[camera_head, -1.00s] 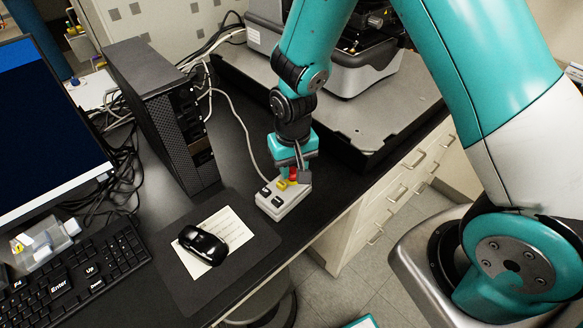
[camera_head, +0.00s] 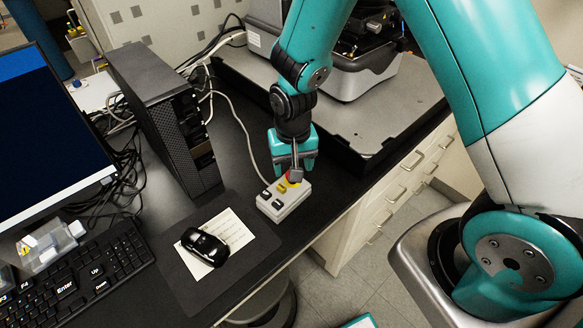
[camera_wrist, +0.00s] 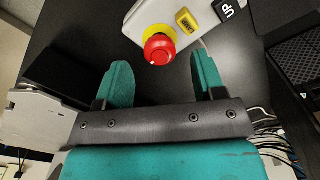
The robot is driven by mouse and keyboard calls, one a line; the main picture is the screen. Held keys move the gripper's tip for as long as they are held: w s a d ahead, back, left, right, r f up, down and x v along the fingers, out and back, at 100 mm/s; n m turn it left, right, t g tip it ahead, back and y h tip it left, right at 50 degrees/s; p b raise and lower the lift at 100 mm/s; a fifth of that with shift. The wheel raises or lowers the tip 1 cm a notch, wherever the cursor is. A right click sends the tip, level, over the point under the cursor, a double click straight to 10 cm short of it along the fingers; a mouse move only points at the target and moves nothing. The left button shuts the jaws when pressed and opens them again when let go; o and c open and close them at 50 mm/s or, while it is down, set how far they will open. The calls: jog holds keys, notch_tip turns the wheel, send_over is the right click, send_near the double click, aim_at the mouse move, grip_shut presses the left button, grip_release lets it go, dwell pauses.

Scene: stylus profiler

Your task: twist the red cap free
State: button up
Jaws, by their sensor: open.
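The red cap (camera_wrist: 160,49) is a round mushroom button on a yellow ring, mounted at one end of a light grey control box (camera_head: 284,201). In the head view only slivers of the cap (camera_head: 289,176) show behind a finger. My gripper (camera_wrist: 161,66) is open above the box, its two teal fingers apart and empty. I cannot see either finger touching the cap. The gripper also shows in the head view (camera_head: 293,165), pointing down.
A black computer tower (camera_head: 160,120) stands left of the box, with a cable running behind. A mouse (camera_head: 205,247) on a pad and a keyboard (camera_head: 80,275) lie in front left. The grey instrument platform (camera_head: 340,115) rises behind. The desk edge is close on the right.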

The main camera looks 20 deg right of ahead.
notch_tip(320, 180, up, 6)
jog(key=p, duration=0.4)
jog(key=shift+r, duration=0.1)
